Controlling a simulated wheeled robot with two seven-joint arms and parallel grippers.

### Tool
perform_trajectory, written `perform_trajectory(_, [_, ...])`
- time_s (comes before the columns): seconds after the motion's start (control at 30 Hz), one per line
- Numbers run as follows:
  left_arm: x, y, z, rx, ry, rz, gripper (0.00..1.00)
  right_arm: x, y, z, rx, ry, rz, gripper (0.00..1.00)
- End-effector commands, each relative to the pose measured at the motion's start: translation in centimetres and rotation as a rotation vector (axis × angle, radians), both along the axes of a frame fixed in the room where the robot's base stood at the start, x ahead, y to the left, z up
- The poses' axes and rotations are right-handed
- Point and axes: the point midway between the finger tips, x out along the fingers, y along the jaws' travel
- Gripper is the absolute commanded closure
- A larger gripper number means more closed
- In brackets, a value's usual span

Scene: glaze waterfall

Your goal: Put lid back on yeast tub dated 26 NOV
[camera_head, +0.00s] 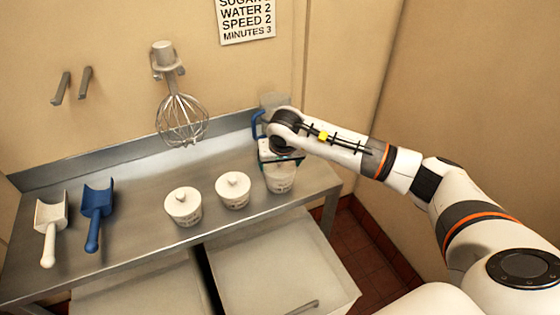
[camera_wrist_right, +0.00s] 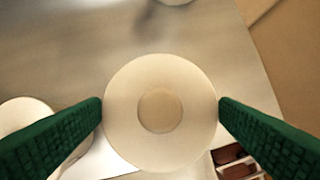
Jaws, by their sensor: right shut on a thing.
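My right gripper (camera_head: 279,156) is over the rightmost white tub (camera_head: 281,180), near the right end of the steel table. In the right wrist view its green fingers (camera_wrist_right: 160,103) are shut on the rim of a round white lid (camera_wrist_right: 160,150) with a centre knob. The lid hides the tub below it there; I cannot tell whether it touches the tub's rim. Two more white tubs, one in the middle (camera_head: 232,191) and one to its left (camera_head: 182,207), stand with knobbed lids on. The date marks are too small to read. My left gripper is not in view.
A jug with a blue handle (camera_head: 258,125) stands behind my right gripper. A white scoop (camera_head: 50,222) and a blue scoop (camera_head: 96,208) lie at the left of the steel table (camera_head: 130,235). A whisk (camera_head: 181,118) hangs above the back. Pale bins (camera_head: 280,265) stand below.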

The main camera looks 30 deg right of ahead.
Motion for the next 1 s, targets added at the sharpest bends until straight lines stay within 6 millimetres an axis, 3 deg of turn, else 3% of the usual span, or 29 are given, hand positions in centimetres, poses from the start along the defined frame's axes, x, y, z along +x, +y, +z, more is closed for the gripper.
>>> perform_trajectory(1.0, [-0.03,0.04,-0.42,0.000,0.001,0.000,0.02,-0.04,0.02,0.10,-0.001,0.000,0.000,0.38])
